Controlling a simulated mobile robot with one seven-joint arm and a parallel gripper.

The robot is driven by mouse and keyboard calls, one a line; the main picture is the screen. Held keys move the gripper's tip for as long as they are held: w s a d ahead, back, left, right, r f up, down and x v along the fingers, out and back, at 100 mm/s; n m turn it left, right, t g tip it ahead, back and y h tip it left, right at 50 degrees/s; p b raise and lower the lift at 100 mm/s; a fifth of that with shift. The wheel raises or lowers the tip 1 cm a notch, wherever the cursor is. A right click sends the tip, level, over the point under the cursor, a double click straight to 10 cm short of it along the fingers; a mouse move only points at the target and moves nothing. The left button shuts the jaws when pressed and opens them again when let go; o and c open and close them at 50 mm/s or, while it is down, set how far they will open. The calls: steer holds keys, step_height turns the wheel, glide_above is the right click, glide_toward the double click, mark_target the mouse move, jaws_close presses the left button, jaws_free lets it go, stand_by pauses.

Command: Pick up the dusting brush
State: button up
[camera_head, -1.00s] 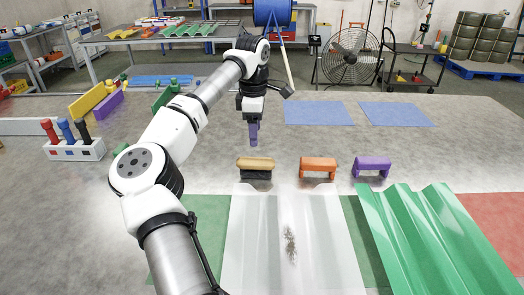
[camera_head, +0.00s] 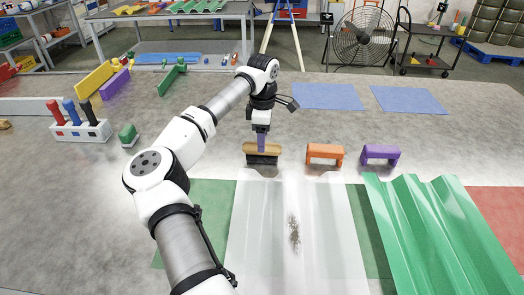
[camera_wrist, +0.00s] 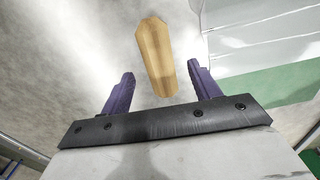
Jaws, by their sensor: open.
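The dusting brush (camera_head: 262,150) has a tan wooden back and dark bristles. It stands bristles down on the grey table, just behind the far edge of the clear corrugated sheet (camera_head: 262,225). My gripper (camera_head: 262,138) is above it in the head view and overlaps its back edge. In the wrist view my gripper (camera_wrist: 157,92) is open, with one purple finger on each side. The brush's tan back (camera_wrist: 157,55) lies between and beyond the fingertips, with a gap on both sides. A patch of dark debris (camera_head: 294,235) lies on the clear sheet.
An orange handle-shaped block (camera_head: 325,151) and a purple one (camera_head: 380,152) stand right of the brush. A green corrugated sheet (camera_head: 440,230) lies at the right. A white holder (camera_head: 82,131) with coloured handles and a green brush-like item (camera_head: 128,134) stand left. Blue mats (camera_head: 327,96) lie behind.

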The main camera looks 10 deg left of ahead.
step_height(320, 180, down, 4)
steer(key=shift+a+f+p, duration=0.1)
steer(key=shift+f+p, duration=0.05)
steer(key=shift+p, duration=0.35)
steer(key=c, duration=1.1)
